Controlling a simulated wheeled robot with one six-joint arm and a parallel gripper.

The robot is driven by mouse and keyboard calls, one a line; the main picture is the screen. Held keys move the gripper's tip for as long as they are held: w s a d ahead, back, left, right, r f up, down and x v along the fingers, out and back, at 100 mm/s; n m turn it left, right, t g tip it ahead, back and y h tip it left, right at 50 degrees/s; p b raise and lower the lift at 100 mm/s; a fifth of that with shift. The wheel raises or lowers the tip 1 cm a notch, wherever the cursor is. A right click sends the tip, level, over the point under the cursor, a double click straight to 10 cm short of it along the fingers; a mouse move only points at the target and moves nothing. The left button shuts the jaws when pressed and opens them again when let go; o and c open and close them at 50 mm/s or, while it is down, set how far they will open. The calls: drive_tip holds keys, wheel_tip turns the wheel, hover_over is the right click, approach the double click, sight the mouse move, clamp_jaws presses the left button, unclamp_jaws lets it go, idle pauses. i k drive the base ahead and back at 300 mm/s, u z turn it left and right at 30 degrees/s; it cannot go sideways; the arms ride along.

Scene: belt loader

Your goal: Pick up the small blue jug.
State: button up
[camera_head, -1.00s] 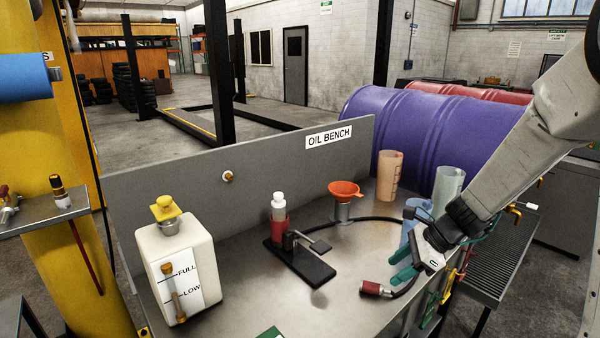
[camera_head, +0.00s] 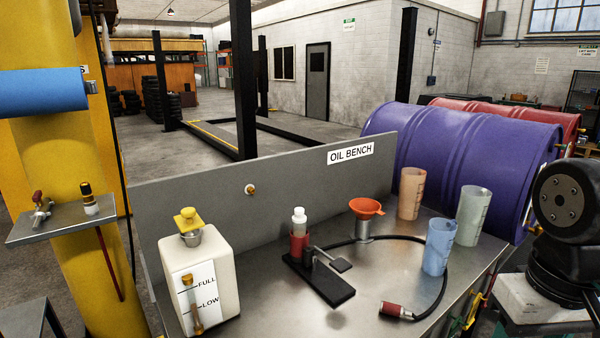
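The small blue jug (camera_head: 438,247) stands upright on the right part of the steel oil bench (camera_head: 385,265). It is translucent, with measuring marks on its side. Nothing touches it from above, and it stands clear to view. My gripper is outside the picture; only a dark, round joint of my arm shows at the right edge.
A greenish clear jug (camera_head: 473,215) stands close behind the blue one, and an orange jug (camera_head: 411,193) further back. A black hose with a red end (camera_head: 396,311) curves around the blue jug. An orange funnel (camera_head: 366,208) and a white tank (camera_head: 205,280) stand leftward.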

sight(441, 234)
drive_tip(key=z, duration=2.2)
drive_tip(key=k, duration=0.65)
drive_tip(key=u, duration=0.55)
drive_tip(key=i, duration=1)
